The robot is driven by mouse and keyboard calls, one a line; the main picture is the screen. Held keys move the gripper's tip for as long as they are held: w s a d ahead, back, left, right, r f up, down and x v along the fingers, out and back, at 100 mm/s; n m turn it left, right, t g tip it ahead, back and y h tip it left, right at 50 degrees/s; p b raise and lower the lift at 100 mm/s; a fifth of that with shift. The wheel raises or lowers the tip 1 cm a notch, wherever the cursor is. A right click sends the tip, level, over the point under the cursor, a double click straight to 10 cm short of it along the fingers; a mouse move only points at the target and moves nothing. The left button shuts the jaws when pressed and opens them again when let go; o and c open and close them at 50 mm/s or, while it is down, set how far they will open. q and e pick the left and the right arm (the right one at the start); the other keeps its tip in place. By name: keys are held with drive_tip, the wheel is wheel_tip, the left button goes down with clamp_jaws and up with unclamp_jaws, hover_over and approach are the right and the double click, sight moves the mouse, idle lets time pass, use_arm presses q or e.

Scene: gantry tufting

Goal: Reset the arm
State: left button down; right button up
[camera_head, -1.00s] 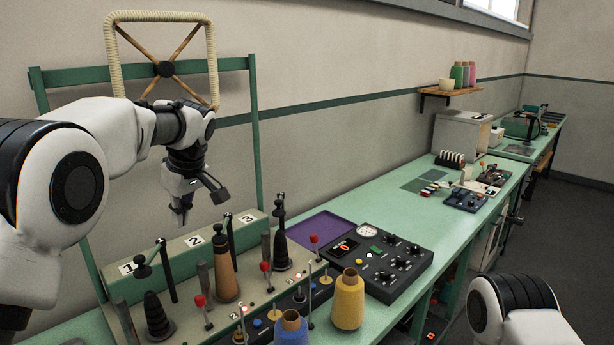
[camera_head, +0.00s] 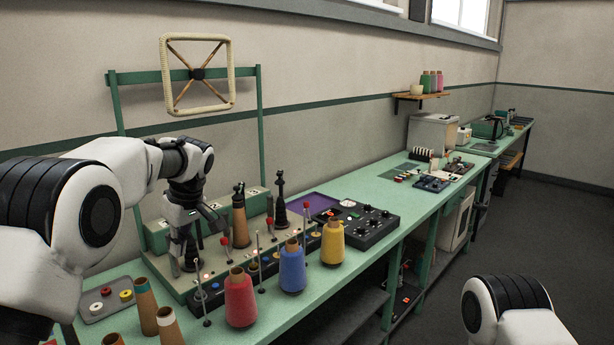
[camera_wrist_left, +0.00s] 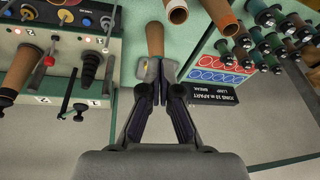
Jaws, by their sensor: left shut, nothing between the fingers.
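My left arm reaches in from the left in the head view. Its gripper (camera_head: 187,252) points down over the left end of the beige control console (camera_head: 160,268), in front of a dark cone there. The fingers are shut and empty. In the left wrist view the gripper (camera_wrist_left: 155,72) shows its fingertips together, with a brown wooden piece (camera_wrist_left: 155,38) just beyond them; that piece is not gripped. Whether the fingertips touch anything is hard to tell. Only a link of my right arm shows at the lower right of the head view; its gripper is out of view.
Red (camera_head: 240,300), blue (camera_head: 292,268) and yellow (camera_head: 332,243) yarn cones stand along the bench front. A grey tray (camera_head: 108,303) with small rings lies at the left. A black control box (camera_head: 362,228) sits beyond. The bench (camera_head: 330,290) has free room along its front edge.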

use_arm(q)
wheel_tip(320, 180, down, 8)
drive_tip(key=g, duration=0.2)
drive_tip(key=s+f+m+g+h+b, duration=0.1)
drive_tip(key=s+f+g, duration=0.1)
drive_tip(key=s+f, duration=1.1)
drive_tip(key=s+f+m+g+h+b, duration=0.1)
drive_tip(key=s+f+m+g, duration=0.15)
drive_tip(key=s+f, duration=1.05)
drive_tip(key=s+d+f+m+t+h+b, duration=0.1)
drive_tip(key=s+f+m+t, duration=0.3)
drive_tip(key=s, duration=0.6)
drive_tip(key=s+d+f+m+g+h, duration=0.1)
drive_tip(key=s+f+m, duration=0.1)
drive_tip(key=s+f, duration=0.6)
drive_tip(key=shift+w+r+m+t+y, duration=0.3)
drive_tip(key=shift+w+r+m+t, duration=0.6)
drive_tip(key=shift+t, duration=0.35)
use_arm(e)
drive_tip(key=f, duration=0.3)
drive_tip(key=shift+w+f, duration=0.25)
drive_tip(key=shift+w, duration=0.15)
use_arm(q)
drive_tip(key=shift+f, duration=0.1)
use_arm(e)
drive_tip(key=shift+s, duration=0.1)
